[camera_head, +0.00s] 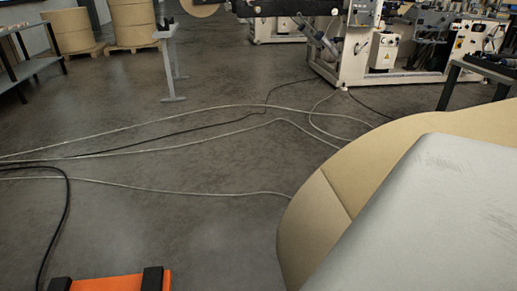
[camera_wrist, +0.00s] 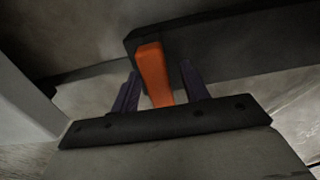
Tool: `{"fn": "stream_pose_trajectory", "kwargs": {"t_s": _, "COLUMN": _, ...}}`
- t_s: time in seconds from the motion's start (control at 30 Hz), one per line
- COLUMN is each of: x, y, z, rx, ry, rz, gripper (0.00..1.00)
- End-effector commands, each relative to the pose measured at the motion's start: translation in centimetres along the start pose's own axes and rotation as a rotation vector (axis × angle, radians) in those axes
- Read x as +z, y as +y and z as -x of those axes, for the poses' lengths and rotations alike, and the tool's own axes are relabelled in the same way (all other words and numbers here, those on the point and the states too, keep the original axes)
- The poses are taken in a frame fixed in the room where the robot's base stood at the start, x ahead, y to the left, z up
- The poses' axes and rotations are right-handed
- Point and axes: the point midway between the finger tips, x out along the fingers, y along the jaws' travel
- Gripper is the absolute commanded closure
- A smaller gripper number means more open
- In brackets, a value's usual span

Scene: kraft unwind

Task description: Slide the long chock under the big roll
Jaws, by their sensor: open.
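The big roll (camera_head: 345,185) is a tan paper roll at the right of the head view. My own pale arm part covers much of it. In the wrist view a long dark block (camera_wrist: 235,45), which looks like the long chock, lies across the top. An orange handle (camera_wrist: 152,75) sticks out from it towards me. My gripper (camera_wrist: 159,68) is open, with one dark finger on each side of the handle. I cannot tell whether either finger touches it. The gripper and the dark block are not visible in the head view.
An orange object with black bands (camera_head: 120,282) is at the bottom left. Pale and black cables (camera_head: 180,152) cross the grey floor. A grey stand (camera_head: 171,60) and rolls on pallets (camera_head: 132,22) stand at the back left, machinery (camera_head: 385,50) at the back right. The middle floor is otherwise open.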

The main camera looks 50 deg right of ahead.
Motion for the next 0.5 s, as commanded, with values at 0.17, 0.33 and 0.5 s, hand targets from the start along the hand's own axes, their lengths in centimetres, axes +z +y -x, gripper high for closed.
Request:
{"fn": "stream_pose_trajectory", "kwargs": {"t_s": 0.17, "x": 0.1, "y": 0.0, "z": 2.0, "rx": -0.002, "ry": -0.001, "rz": 0.002, "gripper": 0.55}}
{"fn": "stream_pose_trajectory", "kwargs": {"t_s": 0.33, "x": 0.1, "y": 0.0, "z": 5.9, "rx": -0.004, "ry": -0.002, "rz": 0.003, "gripper": 0.55}}
{"fn": "stream_pose_trajectory", "kwargs": {"t_s": 0.5, "x": 0.1, "y": -0.1, "z": 9.8, "rx": -0.005, "ry": -0.002, "rz": 0.002, "gripper": 0.55}}
